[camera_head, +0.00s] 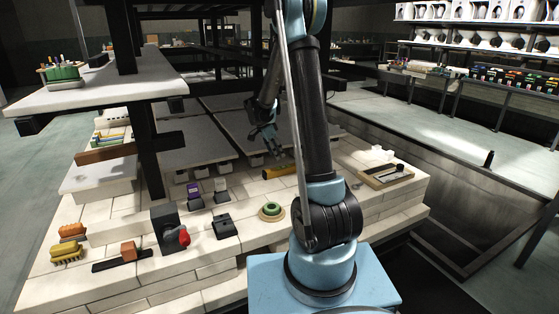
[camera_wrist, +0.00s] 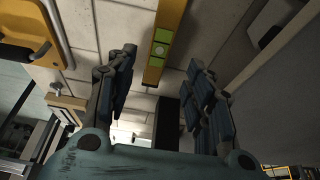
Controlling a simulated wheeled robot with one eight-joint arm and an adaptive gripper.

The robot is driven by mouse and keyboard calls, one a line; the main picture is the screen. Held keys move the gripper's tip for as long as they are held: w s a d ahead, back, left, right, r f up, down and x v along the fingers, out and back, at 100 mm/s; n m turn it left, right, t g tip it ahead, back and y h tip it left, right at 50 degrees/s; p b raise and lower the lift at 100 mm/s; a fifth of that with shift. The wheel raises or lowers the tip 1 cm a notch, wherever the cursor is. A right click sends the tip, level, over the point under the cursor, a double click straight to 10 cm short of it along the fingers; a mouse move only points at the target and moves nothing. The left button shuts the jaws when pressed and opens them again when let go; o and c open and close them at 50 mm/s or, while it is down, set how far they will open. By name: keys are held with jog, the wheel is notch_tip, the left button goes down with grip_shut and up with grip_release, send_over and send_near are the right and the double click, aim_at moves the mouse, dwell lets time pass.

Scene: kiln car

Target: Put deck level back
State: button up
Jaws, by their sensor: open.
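The deck level is a yellow bar (camera_head: 279,172) on the pale brick deck, partly hidden behind my arm. In the wrist view the yellow level (camera_wrist: 168,22) comes down from the top edge, with green vial windows on it. My gripper (camera_head: 266,143) is above the deck near the level. In the wrist view my gripper (camera_wrist: 160,60) is open, with its dark fingers on either side of the level's near end. Clear gaps show between the fingers and the level, and nothing is held. The exact height above the level is hard to tell.
The brick deck (camera_head: 255,243) carries a green round piece (camera_head: 271,211), a dark block with a red knob (camera_head: 168,229), brushes (camera_head: 68,243) and a tray (camera_head: 384,176). Grey shelves (camera_head: 205,142) and a dark post (camera_head: 150,165) stand close left of my gripper.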

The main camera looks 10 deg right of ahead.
jog(key=s+d+r+n+y, duration=0.15)
jog(key=s+r+n, duration=0.35)
jog(key=s, duration=0.6)
jog(key=s+d+r+n+y, duration=0.1)
jog(key=s+d+r+n, duration=0.15)
jog(key=s+r, duration=0.6)
jog(key=s+f+n+y, duration=0.1)
jog(key=s+f+n, duration=0.2)
jog(key=s, duration=0.8)
jog(key=s+f+n, duration=0.4)
jog(key=s+f, duration=0.2)
jog(key=s, duration=0.6)
jog(key=shift+s+d+t+y, duration=0.15)
jog(key=shift+s+t+y, duration=0.05)
jog(key=shift+t+y, duration=0.2)
